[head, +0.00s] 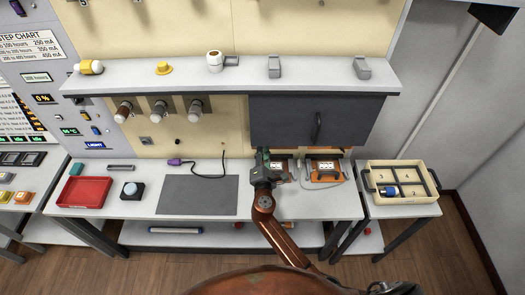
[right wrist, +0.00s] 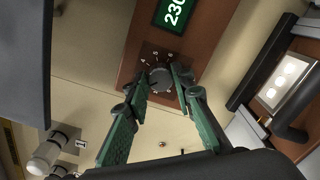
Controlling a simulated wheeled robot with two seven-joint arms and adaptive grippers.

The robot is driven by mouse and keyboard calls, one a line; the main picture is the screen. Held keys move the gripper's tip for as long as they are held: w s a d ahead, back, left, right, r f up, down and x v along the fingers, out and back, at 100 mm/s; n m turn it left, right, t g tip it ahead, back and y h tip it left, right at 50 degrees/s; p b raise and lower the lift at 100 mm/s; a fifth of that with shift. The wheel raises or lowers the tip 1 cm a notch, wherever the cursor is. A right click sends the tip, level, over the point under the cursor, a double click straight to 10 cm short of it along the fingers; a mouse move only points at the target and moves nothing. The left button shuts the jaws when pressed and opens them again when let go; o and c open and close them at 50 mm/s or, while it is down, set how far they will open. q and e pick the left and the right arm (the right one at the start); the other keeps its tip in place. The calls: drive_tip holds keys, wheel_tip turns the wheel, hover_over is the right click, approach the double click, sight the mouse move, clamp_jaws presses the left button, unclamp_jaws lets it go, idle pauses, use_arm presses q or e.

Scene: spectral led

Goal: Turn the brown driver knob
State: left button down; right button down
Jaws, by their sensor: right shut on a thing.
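The brown driver (right wrist: 140,50) shows in the right wrist view as a brown panel with a round grey knob (right wrist: 160,77) and a printed number scale around it. My right gripper (right wrist: 160,84) has its green-padded fingers on either side of the knob, shut on it. In the head view my right gripper (head: 262,158) reaches to the back of the table below the dark cabinet, and the knob is hidden there. My left gripper is not in view.
A green display (right wrist: 173,12) sits above the knob. The dark cabinet (head: 315,120) overhangs the work spot. Brown-framed sockets (head: 324,168) stand to the right. A grey mat (head: 197,195) and red tray (head: 85,190) lie left; a cream divided box (head: 402,166) is at right.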

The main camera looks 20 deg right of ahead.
drive_tip(key=shift+f+m+b, duration=0.1)
drive_tip(key=shift+m+b, duration=0.3)
drive_tip(key=shift+m, duration=0.2)
drive_tip(key=c, duration=1.7)
unclamp_jaws()
drive_tip(key=shift+o, duration=0.2)
drive_tip(key=v, duration=1.2)
